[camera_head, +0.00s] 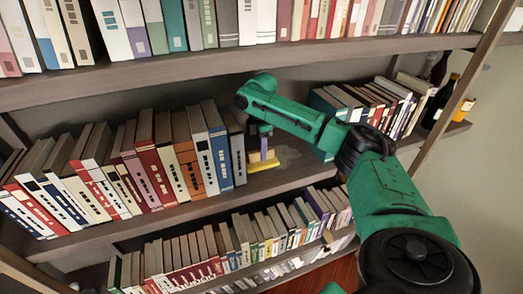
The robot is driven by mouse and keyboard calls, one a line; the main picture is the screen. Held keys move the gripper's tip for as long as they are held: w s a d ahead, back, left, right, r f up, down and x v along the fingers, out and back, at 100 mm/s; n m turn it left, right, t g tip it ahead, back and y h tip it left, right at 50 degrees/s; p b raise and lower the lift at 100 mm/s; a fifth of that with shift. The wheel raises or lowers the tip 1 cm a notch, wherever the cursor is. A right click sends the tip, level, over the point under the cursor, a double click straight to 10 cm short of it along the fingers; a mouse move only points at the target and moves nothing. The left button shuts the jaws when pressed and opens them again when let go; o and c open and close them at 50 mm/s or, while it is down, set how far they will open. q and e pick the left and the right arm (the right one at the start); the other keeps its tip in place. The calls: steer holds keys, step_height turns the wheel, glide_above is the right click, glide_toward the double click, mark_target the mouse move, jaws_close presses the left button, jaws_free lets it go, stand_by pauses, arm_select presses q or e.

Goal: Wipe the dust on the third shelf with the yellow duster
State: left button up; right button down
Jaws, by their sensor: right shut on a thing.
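The yellow duster (266,164) is a small flat yellow pad with a block-like handle. It sits at the surface of the middle shelf in view (290,178), in the gap just right of the left row of books. My right gripper (262,143) points down from above and is shut on the duster's handle; its fingers are small and partly hidden by the green arm. I cannot make out dust on the shelf. My left gripper is out of view.
A long row of leaning books (135,165) fills the shelf's left side, close to the duster. Books fill the shelves above (215,22) and below (230,240).

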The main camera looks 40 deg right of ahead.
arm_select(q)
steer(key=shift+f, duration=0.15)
arm_select(e)
steer(key=shift+f, duration=0.95)
